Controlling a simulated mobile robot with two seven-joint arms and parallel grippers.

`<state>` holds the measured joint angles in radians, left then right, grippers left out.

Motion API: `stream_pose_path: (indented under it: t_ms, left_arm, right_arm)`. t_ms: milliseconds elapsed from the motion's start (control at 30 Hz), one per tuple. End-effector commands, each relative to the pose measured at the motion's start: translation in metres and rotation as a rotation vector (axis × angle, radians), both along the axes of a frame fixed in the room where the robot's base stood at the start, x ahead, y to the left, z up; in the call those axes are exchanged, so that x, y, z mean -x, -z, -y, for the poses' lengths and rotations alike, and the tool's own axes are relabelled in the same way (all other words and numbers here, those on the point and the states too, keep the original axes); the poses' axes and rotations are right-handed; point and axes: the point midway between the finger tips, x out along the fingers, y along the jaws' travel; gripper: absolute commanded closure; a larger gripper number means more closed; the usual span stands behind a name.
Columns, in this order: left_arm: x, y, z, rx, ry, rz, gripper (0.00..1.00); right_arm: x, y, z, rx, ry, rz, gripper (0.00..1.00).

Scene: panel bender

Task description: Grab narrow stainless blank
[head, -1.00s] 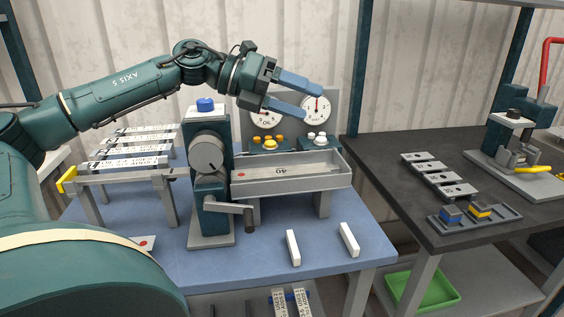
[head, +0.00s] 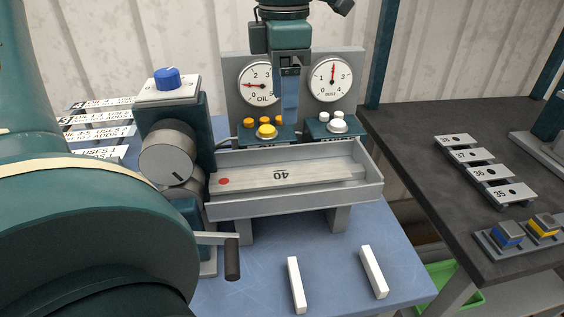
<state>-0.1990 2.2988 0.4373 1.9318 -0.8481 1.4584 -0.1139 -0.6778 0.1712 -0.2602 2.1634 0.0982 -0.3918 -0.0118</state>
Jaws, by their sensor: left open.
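My left gripper (head: 290,96) hangs from the top centre, fingers pointing down, above the tray and in front of the gauges. It is open and holds nothing that I can see; its fingers overlap in this view. A flat grey metal strip marked 40, with a red dot (head: 285,176), lies in the grey tray (head: 300,203). Several labelled strips (head: 98,133) lie at the left, partly hidden by my arm. I cannot tell which piece is the narrow stainless blank. My right gripper is not in view.
A roller machine with a blue knob (head: 167,78) and a crank (head: 232,258) stands left of the tray. An oil gauge (head: 257,84) and a dust gauge (head: 331,80) stand behind. Two white bars (head: 296,284) lie in front. Numbered plates (head: 476,171) lie on the dark bench.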

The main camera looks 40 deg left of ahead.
Motion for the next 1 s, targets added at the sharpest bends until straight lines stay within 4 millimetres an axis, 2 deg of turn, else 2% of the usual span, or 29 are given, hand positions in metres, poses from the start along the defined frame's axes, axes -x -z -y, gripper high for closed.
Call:
stream_pose_path:
  t_ms: [400,633,900,1000]
  left_arm:
    - [0.002,0.069,0.000,-0.004,0.002,-0.007,0.29]
    - [0.003,0.085,0.000,-0.004,0.003,-0.005,0.29]
    - [0.006,0.123,-0.001,-0.003,0.002,-0.007,0.29]
    - [0.006,0.129,-0.001,-0.003,0.003,-0.004,0.29]
  right_arm:
    - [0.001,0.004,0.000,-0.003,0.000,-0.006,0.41]
    - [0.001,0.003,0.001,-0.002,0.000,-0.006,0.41]
    - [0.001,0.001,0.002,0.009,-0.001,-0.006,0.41]
    - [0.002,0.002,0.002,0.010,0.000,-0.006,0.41]
